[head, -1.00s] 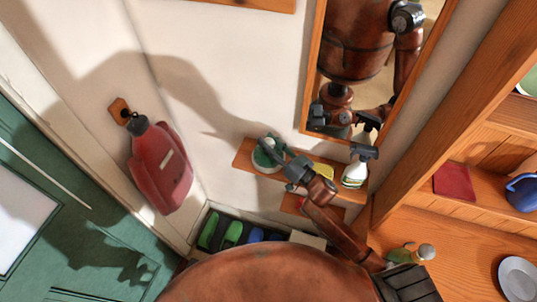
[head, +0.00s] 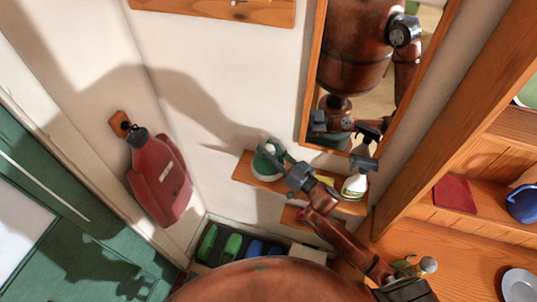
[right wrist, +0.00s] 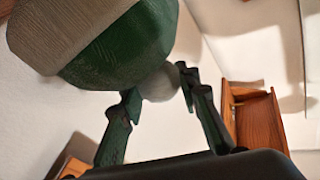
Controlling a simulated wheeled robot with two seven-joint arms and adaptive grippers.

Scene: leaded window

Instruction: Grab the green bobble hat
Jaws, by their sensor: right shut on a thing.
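The green bobble hat (head: 264,164) is at the left end of a small wooden wall shelf (head: 242,167) in the head view. My right gripper (head: 280,158) reaches it from the right. In the right wrist view the hat (right wrist: 125,45) shows green with a wide grey-beige band and a pale bobble (right wrist: 158,85). The fingers of the right gripper (right wrist: 157,88) are shut on the bobble, one on each side. Whether the hat still touches the shelf cannot be told. My left gripper is not in view.
A white spray bottle (head: 356,180) stands at the shelf's right end, close to my right arm. A mirror (head: 330,110) hangs above. Green and blue shoes (head: 232,246) lie below.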

